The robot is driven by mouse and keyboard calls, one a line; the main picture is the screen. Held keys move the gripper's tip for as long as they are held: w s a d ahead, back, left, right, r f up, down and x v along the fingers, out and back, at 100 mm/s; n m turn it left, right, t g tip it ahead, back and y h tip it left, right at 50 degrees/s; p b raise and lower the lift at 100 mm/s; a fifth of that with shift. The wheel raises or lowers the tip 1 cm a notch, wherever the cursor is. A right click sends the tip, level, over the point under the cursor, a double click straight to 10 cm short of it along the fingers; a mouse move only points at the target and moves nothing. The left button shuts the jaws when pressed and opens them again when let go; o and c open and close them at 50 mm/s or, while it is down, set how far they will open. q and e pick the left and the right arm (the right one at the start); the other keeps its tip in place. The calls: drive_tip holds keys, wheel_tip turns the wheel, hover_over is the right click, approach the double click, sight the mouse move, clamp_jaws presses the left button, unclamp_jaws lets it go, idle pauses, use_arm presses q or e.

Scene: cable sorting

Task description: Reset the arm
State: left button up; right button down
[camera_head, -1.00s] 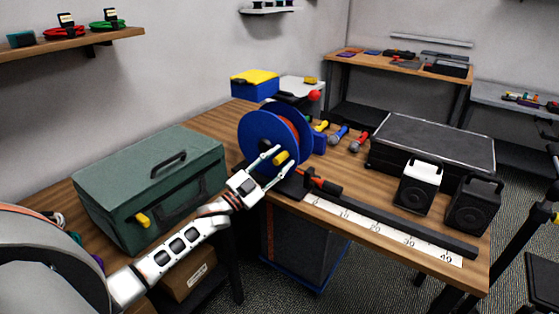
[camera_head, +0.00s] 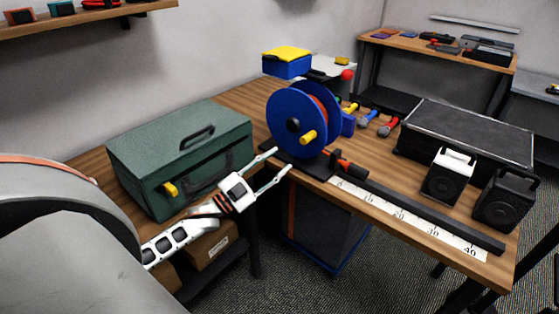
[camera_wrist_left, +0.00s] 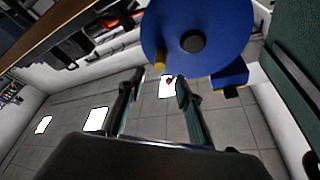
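My left gripper (camera_head: 283,160) is open and empty, its two fingers spread. It is in front of the table, to the left of and below the blue cable reel (camera_head: 290,106). The reel stands upright, with a yellow crank knob (camera_head: 308,137) and red cable partly visible behind its front disc. In the left wrist view, the open gripper fingers (camera_wrist_left: 155,88) have nothing between them, and the blue reel disc (camera_wrist_left: 215,25) is beyond them. My right gripper is not in view.
A green toolbox (camera_head: 180,155) stands left of the reel, close to my left arm. A ruler strip (camera_head: 410,218) runs along the table's front edge. Speakers (camera_head: 448,176) and a black case (camera_head: 470,128) stand at the right. A dark bin (camera_head: 322,230) is under the table.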

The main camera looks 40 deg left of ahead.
use_arm(q)
drive_tip(key=shift+f, duration=0.1)
idle(0.3)
drive_tip(key=s+d+f+n+g+y, duration=0.1)
drive_tip(key=s+d+f+n+g, duration=0.1)
drive_tip(key=s+d+f, duration=0.45)
drive_tip(key=s+d+f+n+g+y, duration=0.2)
drive_tip(key=d+f, duration=0.1)
drive_tip(key=f, duration=0.7)
drive_tip(key=s+d+f+n+g, duration=0.1)
drive_tip(key=s+d+f+g, duration=0.2)
drive_tip(key=s+d+f, duration=0.2)
drive_tip(key=s+d+f+n+g+y, duration=0.1)
drive_tip(key=s+d+f+g, duration=0.2)
drive_tip(key=s+d+f, duration=0.3)
drive_tip(key=s, duration=0.4)
drive_tip(key=shift+s+f+n, duration=0.15)
drive_tip(key=shift+f+n, duration=0.1)
drive_tip(key=shift+n, duration=0.05)
